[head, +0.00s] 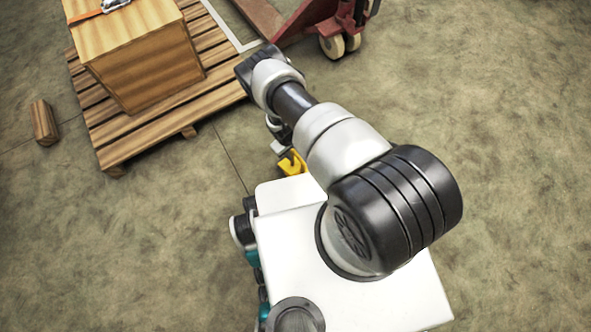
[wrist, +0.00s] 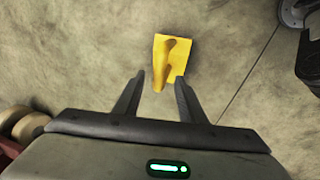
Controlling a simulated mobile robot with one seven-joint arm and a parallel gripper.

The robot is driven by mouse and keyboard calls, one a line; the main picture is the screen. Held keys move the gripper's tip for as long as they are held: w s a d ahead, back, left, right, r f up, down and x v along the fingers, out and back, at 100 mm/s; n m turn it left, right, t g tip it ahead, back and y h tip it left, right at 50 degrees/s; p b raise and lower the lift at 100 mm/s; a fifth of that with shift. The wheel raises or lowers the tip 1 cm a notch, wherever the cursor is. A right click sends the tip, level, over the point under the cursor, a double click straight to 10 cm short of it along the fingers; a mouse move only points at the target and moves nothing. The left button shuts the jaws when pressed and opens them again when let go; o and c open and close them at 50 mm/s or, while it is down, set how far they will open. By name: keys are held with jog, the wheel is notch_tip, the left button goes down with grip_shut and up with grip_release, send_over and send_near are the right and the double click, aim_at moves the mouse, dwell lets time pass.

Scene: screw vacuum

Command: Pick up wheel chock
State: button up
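The wheel chock is yellow and lies on the concrete floor. In the wrist view the chock (wrist: 178,58) sits just beyond the fingertips, centred between them with its lower end nearest my gripper. In the head view the chock (head: 291,163) shows partly, beside my white base and below my arm, which hides some of it. My gripper (wrist: 160,82) is open and empty, its two dark fingers spread apart. In the head view my arm covers most of the gripper. I cannot tell the height between fingertips and chock.
A wooden pallet (head: 105,140) with a wooden crate (head: 150,75) stands at the upper left. A small wooden block (head: 44,122) lies left of it. A red pallet jack (head: 318,22) with pale wheels stands at the top. The floor at right is clear.

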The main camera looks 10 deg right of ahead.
aim_at(296, 153)
jog(key=f, duration=0.1)
jog(key=f+b, duration=0.1)
jog(key=f, duration=0.1)
jog(key=shift+d, duration=0.4)
jog(key=shift+w, duration=0.1)
grip_shut()
jog(key=shift+w+r, duration=0.1)
dwell(0.8)
